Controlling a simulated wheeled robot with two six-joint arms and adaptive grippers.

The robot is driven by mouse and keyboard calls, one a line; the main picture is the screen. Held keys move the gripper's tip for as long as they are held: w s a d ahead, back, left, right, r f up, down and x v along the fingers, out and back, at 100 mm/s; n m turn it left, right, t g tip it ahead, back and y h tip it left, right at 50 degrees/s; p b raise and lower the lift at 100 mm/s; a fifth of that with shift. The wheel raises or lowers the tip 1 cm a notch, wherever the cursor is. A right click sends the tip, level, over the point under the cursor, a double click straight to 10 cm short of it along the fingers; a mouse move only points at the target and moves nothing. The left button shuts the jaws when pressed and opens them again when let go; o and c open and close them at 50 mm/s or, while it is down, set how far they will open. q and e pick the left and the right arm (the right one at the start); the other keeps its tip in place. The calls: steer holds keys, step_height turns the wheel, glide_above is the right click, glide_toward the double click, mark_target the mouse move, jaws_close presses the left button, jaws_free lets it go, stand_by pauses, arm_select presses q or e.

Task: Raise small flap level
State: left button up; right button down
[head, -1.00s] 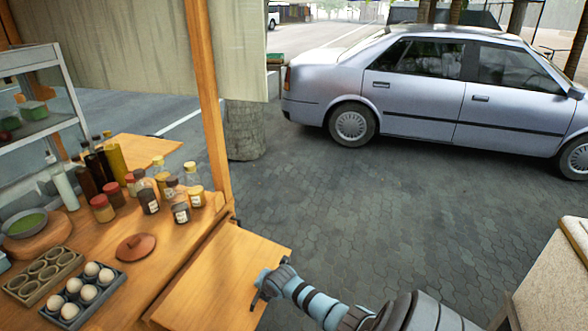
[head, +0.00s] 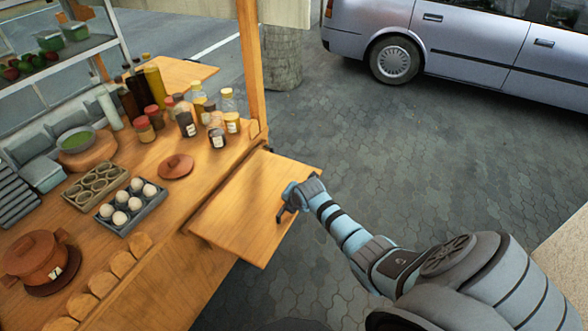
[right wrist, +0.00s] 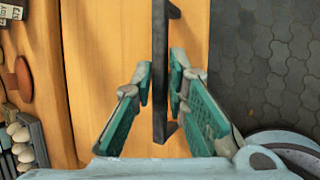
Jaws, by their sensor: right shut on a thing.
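The small wooden flap (head: 240,215) sticks out from the side of the wooden counter, in the middle of the head view. It looks roughly level with the counter top, though I cannot tell the exact angle. A dark bar handle (right wrist: 161,45) runs along the flap near its outer edge in the right wrist view. My right gripper (head: 287,206) is at the flap's outer edge, shut on the handle. In the right wrist view its green-padded fingers (right wrist: 163,88) stand on either side of the bar. My left gripper is not in view.
The counter (head: 160,205) holds an egg tray (head: 130,208), several bottles, a clay lid (head: 176,166) and a clay pot (head: 35,258). A wooden post (head: 249,60) rises at the flap's far corner. Open paving (head: 350,140) lies beyond, with a parked car (head: 470,45) behind.

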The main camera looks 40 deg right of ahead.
steer(key=c, duration=1.8)
jaws_free()
steer(key=shift+w+a+r, duration=0.3)
steer(key=shift+w+a, duration=0.05)
steer(key=shift+w, duration=0.05)
steer(key=shift+o, duration=0.8)
steer(key=shift+w+a+f, duration=0.1)
steer(key=shift+w+f, duration=0.1)
steer(key=shift+w, duration=0.05)
steer(key=shift+s+d, duration=0.2)
steer(key=shift+s, duration=0.05)
steer(key=v, duration=1.2)
